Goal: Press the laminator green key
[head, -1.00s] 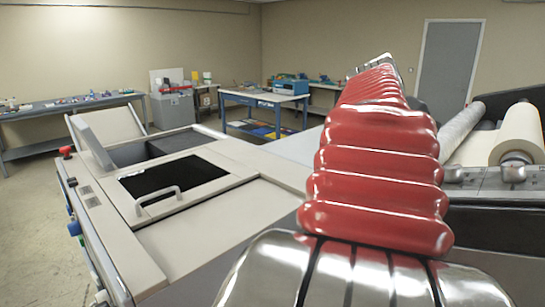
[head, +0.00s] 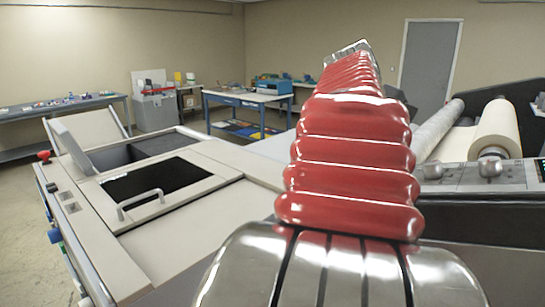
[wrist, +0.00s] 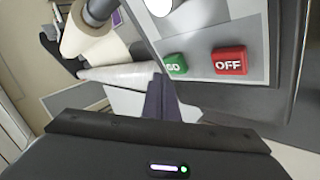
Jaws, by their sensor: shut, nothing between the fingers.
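In the head view my red arm reaches away over the machine and hides my gripper. The laminator's rolls (head: 497,130) and panel knobs (head: 490,167) stand at the right there.
A pale machine bed with a handled lid (head: 140,203) fills the left in the head view. A red knob (head: 44,156) sits on its left edge. Blue-legged tables (head: 250,97) and a grey door (head: 430,65) stand behind. Bare floor shows at far left.

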